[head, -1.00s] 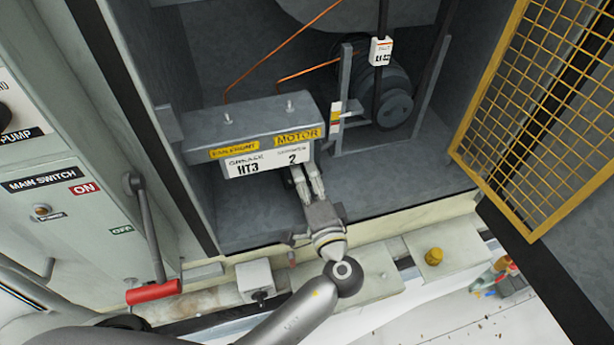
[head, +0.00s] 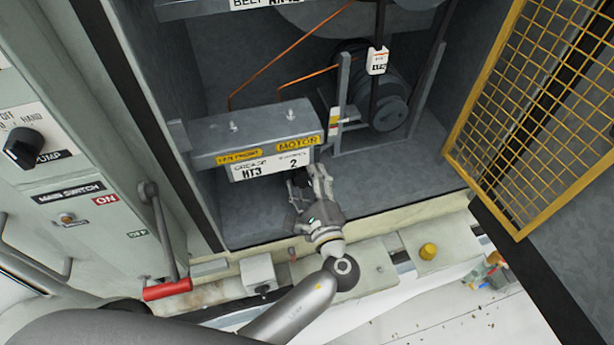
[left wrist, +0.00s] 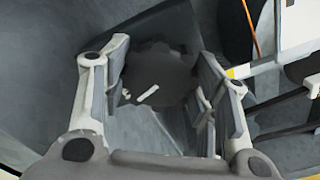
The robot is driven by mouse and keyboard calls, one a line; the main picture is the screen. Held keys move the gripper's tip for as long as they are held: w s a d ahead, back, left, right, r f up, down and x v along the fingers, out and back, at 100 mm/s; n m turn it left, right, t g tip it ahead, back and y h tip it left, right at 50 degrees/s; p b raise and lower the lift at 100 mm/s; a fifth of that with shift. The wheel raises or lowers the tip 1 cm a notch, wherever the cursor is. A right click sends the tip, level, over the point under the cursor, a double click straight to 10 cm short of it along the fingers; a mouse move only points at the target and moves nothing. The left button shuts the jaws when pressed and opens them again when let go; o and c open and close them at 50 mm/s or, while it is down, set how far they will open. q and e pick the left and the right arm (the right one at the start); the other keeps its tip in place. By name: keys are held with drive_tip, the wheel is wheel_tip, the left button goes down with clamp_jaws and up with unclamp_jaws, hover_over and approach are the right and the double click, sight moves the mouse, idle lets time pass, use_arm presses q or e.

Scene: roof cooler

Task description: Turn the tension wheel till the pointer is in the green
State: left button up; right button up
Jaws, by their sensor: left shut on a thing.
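The tension wheel (left wrist: 158,78) is a dark, scalloped knob with a white mark, seen between my fingers in the left wrist view. My left gripper (left wrist: 160,88) is shut on it, one finger on each side. In the head view the left gripper (head: 309,180) reaches in below the motor box, and the wheel is mostly hidden by the fingers and box. A small coloured scale (head: 335,118) with red and yellow stands on a grey post right of the box. I cannot make out its pointer or a green band. My right gripper is not in view.
The motor box (head: 255,145) hangs just above the gripper. A belt with a white tag (head: 377,61) runs to the motor (head: 392,108) behind. A yellow mesh door (head: 540,110) stands open at right. A red-handled lever (head: 168,290) juts out at left.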

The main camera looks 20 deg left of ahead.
use_arm(q)
drive_tip(key=shift+m, duration=0.4)
drive_tip(key=o, duration=1)
drive_tip(key=shift+s+d, duration=0.2)
drive_tip(key=shift+s, duration=0.05)
drive_tip(key=v, duration=1.1)
drive_tip(key=shift+s, duration=0.15)
drive_tip(key=shift+d+f, duration=0.1)
drive_tip(key=shift+d, duration=0.1)
